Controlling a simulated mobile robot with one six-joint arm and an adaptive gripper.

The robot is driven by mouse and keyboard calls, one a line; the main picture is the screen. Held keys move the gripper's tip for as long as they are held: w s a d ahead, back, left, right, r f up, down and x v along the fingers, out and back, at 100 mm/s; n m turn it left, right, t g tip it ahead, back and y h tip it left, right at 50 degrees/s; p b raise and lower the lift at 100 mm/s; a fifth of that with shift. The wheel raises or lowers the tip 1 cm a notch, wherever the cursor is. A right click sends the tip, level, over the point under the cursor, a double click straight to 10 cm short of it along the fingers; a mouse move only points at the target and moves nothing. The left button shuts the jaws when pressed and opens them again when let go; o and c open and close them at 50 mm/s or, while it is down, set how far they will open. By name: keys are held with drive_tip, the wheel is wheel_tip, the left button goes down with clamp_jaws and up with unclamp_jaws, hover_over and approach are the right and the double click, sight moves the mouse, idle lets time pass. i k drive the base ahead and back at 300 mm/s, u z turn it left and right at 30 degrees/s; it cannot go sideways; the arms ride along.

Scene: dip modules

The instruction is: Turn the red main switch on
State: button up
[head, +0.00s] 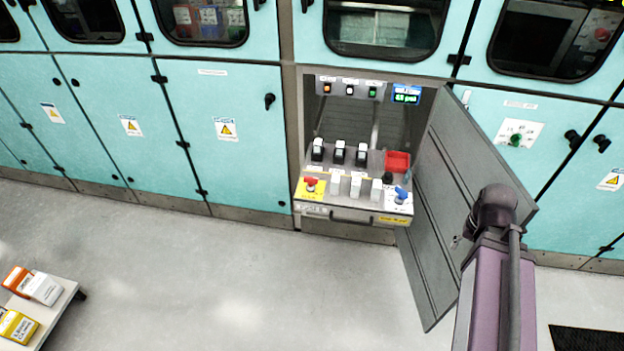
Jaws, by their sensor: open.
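The red main switch (311,183) sits on a yellow plate (312,195) at the front left of a pulled-out drawer panel (350,213) in an open cabinet bay. Its exact knob angle is too small to tell. Nothing touches it. Part of my purple and dark arm rises at the lower right, in front of the open door. My gripper is not in view.
The open grey cabinet door (440,200) stands out to the right of the drawer. The drawer also holds several black-and-white modules, a red bin (397,161) and a blue knob (401,194). A low table (62,292) with boxes stands lower left. The floor between is clear.

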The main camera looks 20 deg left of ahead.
sight(311, 181)
drive_tip(key=z, duration=0.15)
drive_tip(key=k, duration=0.9)
drive_tip(key=u, duration=0.55)
drive_tip(key=i, duration=1)
drive_tip(key=u, duration=0.1)
